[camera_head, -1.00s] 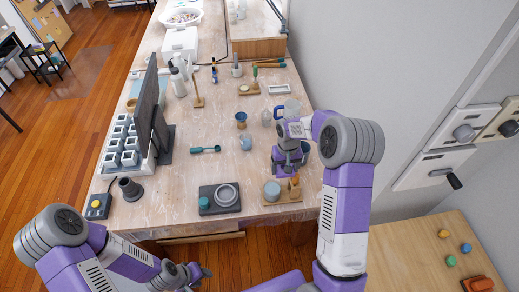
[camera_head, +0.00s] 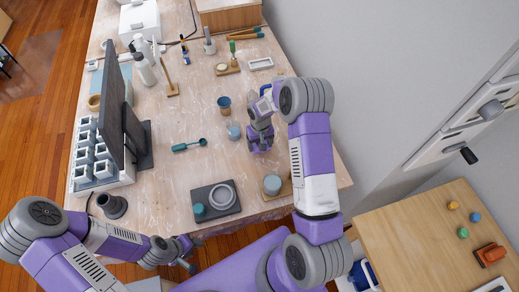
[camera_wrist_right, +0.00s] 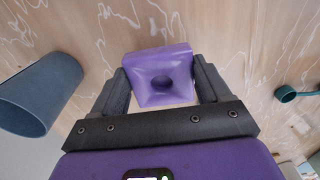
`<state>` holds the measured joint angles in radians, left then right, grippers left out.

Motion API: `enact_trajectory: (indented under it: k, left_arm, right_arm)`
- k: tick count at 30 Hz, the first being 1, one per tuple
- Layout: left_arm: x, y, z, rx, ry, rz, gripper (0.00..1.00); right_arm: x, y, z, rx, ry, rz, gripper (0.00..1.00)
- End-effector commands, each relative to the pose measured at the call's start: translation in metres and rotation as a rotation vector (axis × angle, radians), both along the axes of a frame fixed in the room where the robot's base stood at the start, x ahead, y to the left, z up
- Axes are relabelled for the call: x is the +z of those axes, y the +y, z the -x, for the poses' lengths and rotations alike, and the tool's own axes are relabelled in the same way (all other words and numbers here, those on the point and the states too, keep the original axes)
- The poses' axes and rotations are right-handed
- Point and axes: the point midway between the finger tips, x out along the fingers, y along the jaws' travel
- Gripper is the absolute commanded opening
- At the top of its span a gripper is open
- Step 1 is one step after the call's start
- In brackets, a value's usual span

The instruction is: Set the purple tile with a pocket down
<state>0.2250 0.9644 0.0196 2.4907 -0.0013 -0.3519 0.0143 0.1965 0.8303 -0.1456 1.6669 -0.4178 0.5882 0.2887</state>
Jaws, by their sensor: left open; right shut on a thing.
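The purple tile with a pocket (camera_wrist_right: 160,80) is between the two dark fingers of my right gripper (camera_wrist_right: 161,88) in the right wrist view. I cannot tell whether the tile touches the table. In the head view my right gripper (camera_head: 260,143) is over the right part of the table, and the tile is hard to pick out from the purple gripper. My left gripper (camera_head: 188,254) is open and apart from the table objects, off the table's front edge.
A light blue cup (camera_head: 233,131) and a darker blue cup (camera_head: 224,104) stand left of my right gripper. A teal scoop (camera_head: 189,145) lies farther left. A dark board (camera_head: 232,207) with a ring and a wooden board (camera_head: 284,192) with a blue-grey cylinder (camera_head: 272,184) are in front.

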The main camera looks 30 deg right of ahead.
Motion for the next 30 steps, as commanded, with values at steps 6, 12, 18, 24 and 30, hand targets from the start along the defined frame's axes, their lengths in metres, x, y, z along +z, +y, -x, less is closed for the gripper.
enact_trajectory:
  k: [6,12,18,24,30]
  left_arm:
    - [-0.002,0.0,0.0,0.0,0.0,0.0,0.43]
    - [-0.005,0.0,0.0,0.0,0.0,0.0,0.43]
    - [-0.004,0.0,0.0,0.0,0.0,0.0,0.43]
    - [-0.008,0.0,0.0,0.0,0.0,0.0,0.43]
    - [-0.008,0.0,0.0,0.0,0.0,0.0,0.43]
  right_arm:
    - [-0.02,0.0,0.0,0.001,0.001,0.0,0.38]
    - [-0.042,0.0,0.0,0.001,-0.001,0.0,0.38]
    - [-0.041,0.0,0.0,0.001,-0.002,0.0,0.38]
    - [-0.045,0.0,0.0,0.001,-0.001,0.0,0.84]
    - [-0.044,0.0,0.0,0.001,-0.001,0.0,1.0]
